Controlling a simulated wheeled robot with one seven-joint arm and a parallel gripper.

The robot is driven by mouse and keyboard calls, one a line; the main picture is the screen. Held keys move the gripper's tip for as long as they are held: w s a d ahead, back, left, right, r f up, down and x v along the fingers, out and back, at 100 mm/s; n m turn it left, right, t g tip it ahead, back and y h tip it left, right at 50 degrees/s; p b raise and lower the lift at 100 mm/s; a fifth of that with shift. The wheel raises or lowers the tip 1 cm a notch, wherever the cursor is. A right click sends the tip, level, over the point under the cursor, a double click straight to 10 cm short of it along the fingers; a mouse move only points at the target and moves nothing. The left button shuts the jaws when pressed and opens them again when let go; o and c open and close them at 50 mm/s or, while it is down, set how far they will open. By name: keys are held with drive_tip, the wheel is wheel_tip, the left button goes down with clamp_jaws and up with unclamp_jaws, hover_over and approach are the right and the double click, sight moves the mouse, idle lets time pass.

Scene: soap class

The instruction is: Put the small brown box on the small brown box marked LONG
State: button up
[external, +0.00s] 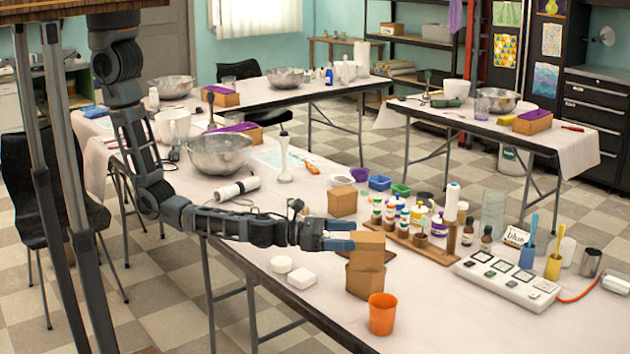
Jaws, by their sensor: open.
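Two small brown boxes stand one above the other near the table's front edge. The upper brown box (367,258) appears to rest on the lower brown box (365,283), a little out of line with it. A third small brown box (342,202) stands farther back on the table. I cannot read the word LONG on any of them. My gripper (349,235) is open, with its blue-grey fingers at the left side of the upper box. Whether the fingers touch that box is unclear. The fingers hide part of its left side.
An orange cup (383,315) stands just in front of the stacked boxes. White round soaps (301,278) lie to the left. A steel bowl (217,158) stands behind my arm.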

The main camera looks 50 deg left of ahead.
drive_tip(key=s+a+f+m+t+y, duration=0.1)
drive_tip(key=s+a+m+t+y, duration=0.35)
drive_tip(key=a, duration=1.45)
drive_tip(key=s+a+f+m+g+y, duration=0.15)
drive_tip(key=a+m, duration=0.55)
drive_tip(key=a, duration=1.2)
drive_tip(key=s+a+r+m+y, duration=0.3)
drive_tip(key=s+a+r+m, duration=0.2)
drive_tip(key=s+a+m, duration=0.2)
drive_tip(key=s+a+r+m+g+y, duration=0.1)
drive_tip(key=s+a+r+m+y, duration=0.2)
drive_tip(key=s+a+m, duration=0.5)
drive_tip(key=shift+s+a+r+y, duration=0.4)
drive_tip(key=shift+s+a+r, duration=0.45)
drive_tip(key=shift+a, duration=0.1)
